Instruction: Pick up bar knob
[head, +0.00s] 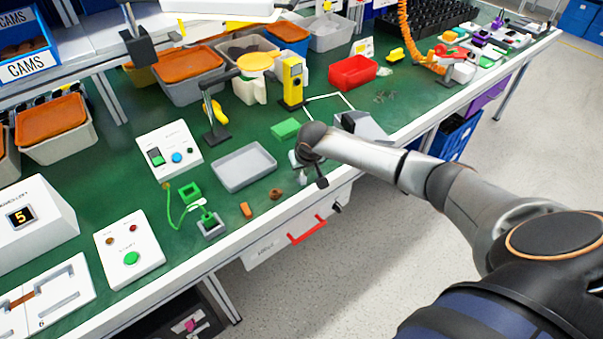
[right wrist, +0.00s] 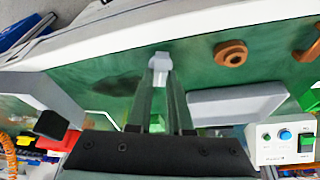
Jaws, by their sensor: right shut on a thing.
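The bar knob is a small light grey piece (right wrist: 160,62) in the right wrist view, between the tips of my right gripper (right wrist: 161,76). The two dark fingers are shut on it from both sides. In the head view my right gripper (head: 303,172) is near the front edge of the green bench, right of the grey tray. There the wrist hides most of the fingers, and a small pale piece shows beneath them. I cannot tell whether the knob touches the bench. My left gripper is not in view.
The grey tray (head: 244,167) lies left of my right gripper, with a brown ring (head: 276,194) and an orange piece (head: 246,210) nearby. A green block (head: 285,129) lies behind. A white switch box (head: 169,149) stands farther left. A red bin (head: 352,73) stands at the back.

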